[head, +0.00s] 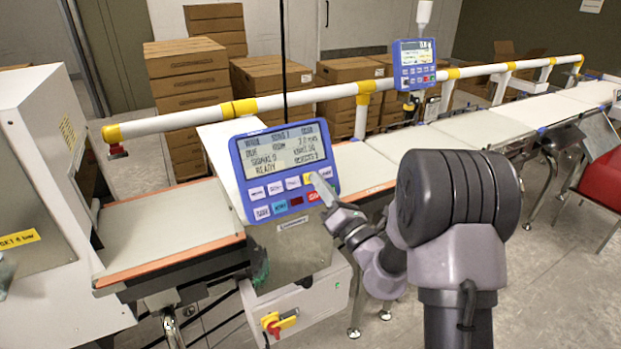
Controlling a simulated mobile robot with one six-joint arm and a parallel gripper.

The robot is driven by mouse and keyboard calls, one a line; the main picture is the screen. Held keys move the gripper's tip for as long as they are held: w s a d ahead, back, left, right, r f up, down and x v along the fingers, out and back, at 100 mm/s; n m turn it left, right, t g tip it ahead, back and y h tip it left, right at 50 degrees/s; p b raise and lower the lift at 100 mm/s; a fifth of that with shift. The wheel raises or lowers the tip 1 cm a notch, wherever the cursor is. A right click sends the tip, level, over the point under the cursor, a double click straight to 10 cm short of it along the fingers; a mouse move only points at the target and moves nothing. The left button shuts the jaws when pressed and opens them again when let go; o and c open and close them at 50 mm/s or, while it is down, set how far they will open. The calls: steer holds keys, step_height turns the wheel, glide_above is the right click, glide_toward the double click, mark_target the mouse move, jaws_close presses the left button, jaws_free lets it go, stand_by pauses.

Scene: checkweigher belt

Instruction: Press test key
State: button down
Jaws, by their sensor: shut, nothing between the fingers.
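The blue control panel (243,178) is tilted toward me, its lit display (285,150) showing a line that reads READY. Below the display are two rows of keys: white and yellow ones on top, then white, a blue key (279,206), a dark red one and a red key (313,196). Key labels are too small to read surely, so I cannot tell which is the test key.
A yellow-and-white guard rail (300,97) runs behind the panel. A second blue display (414,65) stands farther back. Belt sections (165,225) lie left and right of the panel. A red-yellow switch (279,322) sits on the cabinet below. Boxes (190,75) stand behind the rail.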

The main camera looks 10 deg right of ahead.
steer(key=shift+w, duration=0.15)
steer(key=shift+w+a+f, duration=0.1)
steer(key=shift+w+f, duration=0.1)
steer(key=shift+w, duration=0.05)
steer(key=shift+w+a+f, duration=0.1)
steer(key=shift+w+f, duration=0.1)
steer(key=shift+w, duration=0.1)
stand_by(1.0)
steer(key=shift+s+d+r+p, duration=0.2)
steer(key=shift+s+r+p, duration=0.15)
steer(key=shift+s, duration=0.35)
steer(key=shift+s+d+r, duration=0.25)
steer(key=shift+s+r, duration=0.15)
steer(key=shift+s, duration=0.3)
steer(key=shift+s+d+r, duration=0.2)
steer(key=shift+s+r, duration=0.2)
steer(key=shift+s, duration=0.3)
steer(key=shift+s+d+r, duration=0.25)
steer(key=shift+s+r, duration=0.15)
steer(key=shift+s, duration=0.3)
steer(key=shift+s+d+r+p, duration=0.1)
steer(key=shift+s+d+r, duration=0.25)
steer(key=shift+s, duration=0.5)
steer(key=shift+s+d+r+p, duration=0.2)
steer(key=shift+s+r, duration=0.35)
steer(key=shift+s, duration=0.3)
steer(key=shift+s+d+r+p, duration=0.1)
steer(key=shift+s+d+r, duration=0.25)
steer(key=shift+s, duration=0.5)
